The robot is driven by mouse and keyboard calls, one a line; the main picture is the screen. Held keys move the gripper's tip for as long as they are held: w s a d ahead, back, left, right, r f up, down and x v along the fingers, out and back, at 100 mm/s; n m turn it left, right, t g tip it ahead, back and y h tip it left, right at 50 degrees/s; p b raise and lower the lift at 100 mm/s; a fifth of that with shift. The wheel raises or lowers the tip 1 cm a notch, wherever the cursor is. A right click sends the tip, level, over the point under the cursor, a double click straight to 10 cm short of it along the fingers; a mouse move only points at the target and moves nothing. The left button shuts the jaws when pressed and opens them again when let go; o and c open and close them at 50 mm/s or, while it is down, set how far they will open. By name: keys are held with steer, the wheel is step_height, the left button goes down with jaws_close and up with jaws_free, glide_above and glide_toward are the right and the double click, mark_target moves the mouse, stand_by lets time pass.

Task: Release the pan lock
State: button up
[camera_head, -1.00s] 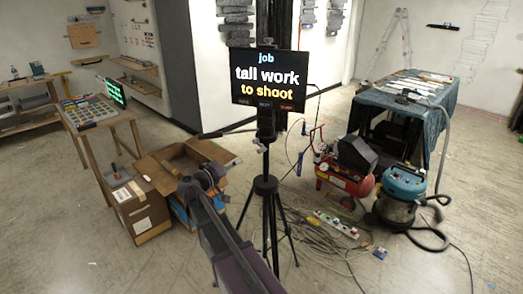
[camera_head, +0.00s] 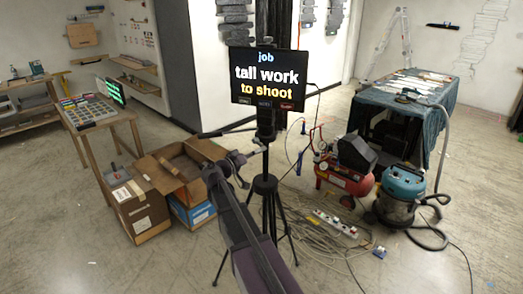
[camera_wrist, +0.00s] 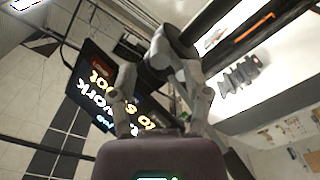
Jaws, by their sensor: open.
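A black tripod stand (camera_head: 266,186) stands upright in the middle of the head view and carries a screen (camera_head: 267,78) reading "job tall work to shoot". My gripper (camera_head: 246,158) is at the left of its column, just below the screen, in the head view. In the wrist view my gripper (camera_wrist: 160,72) is open, its two grey fingers spread. A small grey part beside a dark cylinder (camera_wrist: 178,42) shows beyond the fingertips. It may be the pan lock, but I cannot tell for sure. Whether the fingers touch it is unclear. The screen also shows in the wrist view (camera_wrist: 88,92).
Open cardboard boxes (camera_head: 140,205) stand left of the tripod. A red compressor (camera_head: 340,178), a teal vacuum (camera_head: 402,190) and a power strip (camera_head: 335,224) with tangled cables lie to the right. A cloth-covered table (camera_head: 412,100) is behind. The front floor is bare.

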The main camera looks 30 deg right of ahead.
mark_target(263, 148)
steer(key=shift+x, duration=2.3)
